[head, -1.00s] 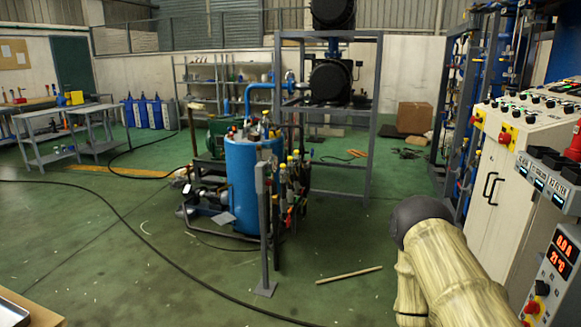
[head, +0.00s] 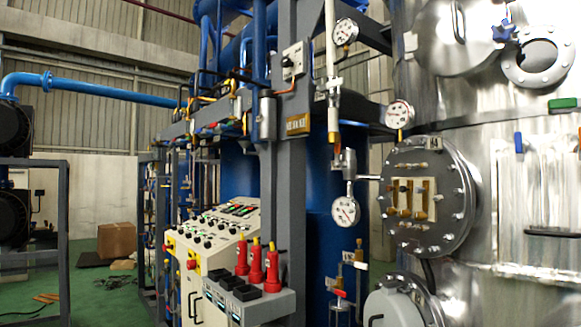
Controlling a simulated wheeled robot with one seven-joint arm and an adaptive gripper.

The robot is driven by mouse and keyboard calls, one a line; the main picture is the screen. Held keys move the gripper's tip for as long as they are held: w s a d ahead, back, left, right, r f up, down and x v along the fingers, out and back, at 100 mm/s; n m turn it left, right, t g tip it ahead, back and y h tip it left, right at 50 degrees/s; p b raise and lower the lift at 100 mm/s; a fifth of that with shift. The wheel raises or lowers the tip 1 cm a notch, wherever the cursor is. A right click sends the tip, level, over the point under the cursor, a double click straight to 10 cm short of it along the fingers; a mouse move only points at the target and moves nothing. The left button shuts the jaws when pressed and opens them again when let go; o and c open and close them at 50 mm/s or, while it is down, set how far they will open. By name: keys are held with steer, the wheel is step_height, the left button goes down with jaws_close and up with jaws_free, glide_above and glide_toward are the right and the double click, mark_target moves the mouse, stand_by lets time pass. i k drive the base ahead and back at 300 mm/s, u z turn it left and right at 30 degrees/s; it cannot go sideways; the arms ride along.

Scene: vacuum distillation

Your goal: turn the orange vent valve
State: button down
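I cannot pick out an orange vent valve for certain in the head view. A small valve with a red handle (head: 338,293) sits low in front of the blue column, near the bottom middle. Small brass fittings with pale tags (head: 355,258) are just above it. Thin orange-yellow lines (head: 205,101) run among the pipes at the upper left of the rig; whether a valve is among them is too small to tell. My gripper and arm are out of view.
A shiny steel vessel (head: 470,105) with a round bolted hatch (head: 424,197) fills the right. Dial gauges (head: 346,211) hang beside it.

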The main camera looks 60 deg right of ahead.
mark_target(336, 147)
steer(key=z, duration=0.15)
steer(key=k, duration=1.05)
steer(key=z, duration=1.05)
steer(key=i, duration=1)
steer(key=z, duration=0.05)
